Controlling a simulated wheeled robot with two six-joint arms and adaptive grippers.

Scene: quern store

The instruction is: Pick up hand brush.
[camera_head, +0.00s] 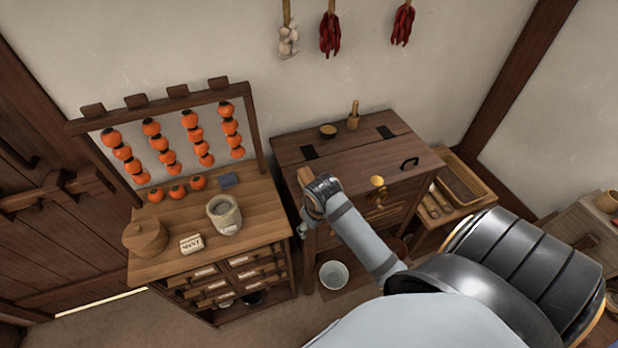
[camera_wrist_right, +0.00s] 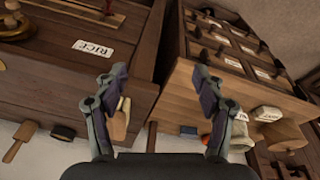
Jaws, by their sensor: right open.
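The hand brush (camera_wrist_right: 120,120), as far as I can tell, is the light wooden piece with a pale strip in the right wrist view. It is partly hidden behind one finger of my right gripper (camera_wrist_right: 160,78). In the head view a bit of light wood (camera_head: 306,177), probably the same brush, shows by the left edge of the dark wooden chest (camera_head: 290,155), next to my right gripper (camera_head: 311,208). That gripper is open, with nothing seen held between its fingers. Whether a finger touches the brush I cannot tell. My left gripper is out of view.
A drawer cabinet (camera_head: 262,205) stands left of the chest, bearing a jar (camera_head: 224,215), a lidded pot (camera_head: 145,238) and a blue block (camera_head: 229,180). A small bowl (camera_head: 328,131) and an upright wooden tool (camera_head: 353,115) are at the chest's back. A narrow gap separates the furniture.

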